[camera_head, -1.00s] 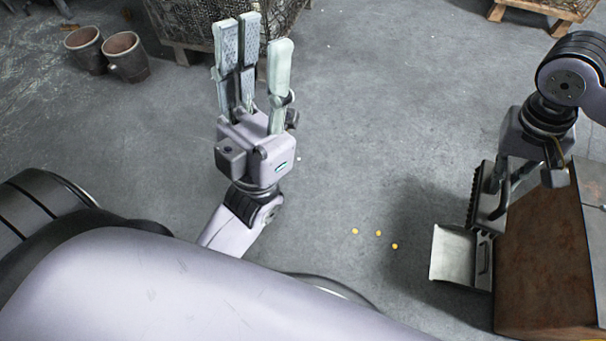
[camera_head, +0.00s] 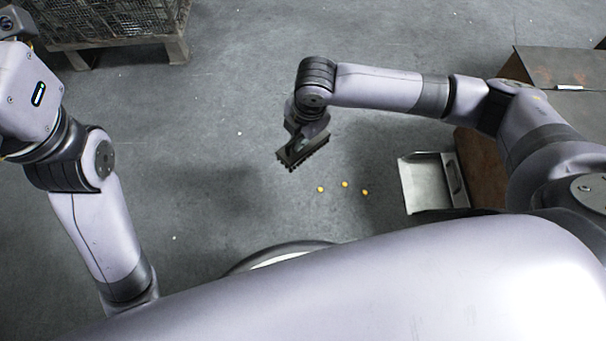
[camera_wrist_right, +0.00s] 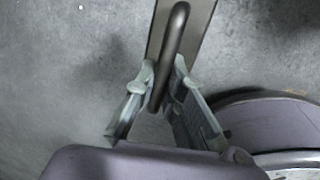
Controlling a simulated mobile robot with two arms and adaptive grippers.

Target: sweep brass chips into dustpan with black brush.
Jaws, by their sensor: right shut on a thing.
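Three small brass chips (camera_head: 345,184) lie on the grey floor in the head view. A grey metal dustpan (camera_head: 424,184) lies to their right, apart from them. My right gripper (camera_head: 308,130) is shut on the handle of the black brush (camera_head: 303,152), which is to the left of the chips and apart from them. In the right wrist view, the fingers of my right gripper (camera_wrist_right: 160,98) close around the dark brush handle (camera_wrist_right: 174,45). My left gripper (camera_head: 12,28) is at the upper left edge, its fingers mostly cut off, empty floor between it and the chips.
A brown box (camera_head: 482,168) stands just right of the dustpan, partly hidden by my right arm. A wire-mesh crate on a pallet (camera_head: 115,22) is at the upper left. The floor around the chips is clear.

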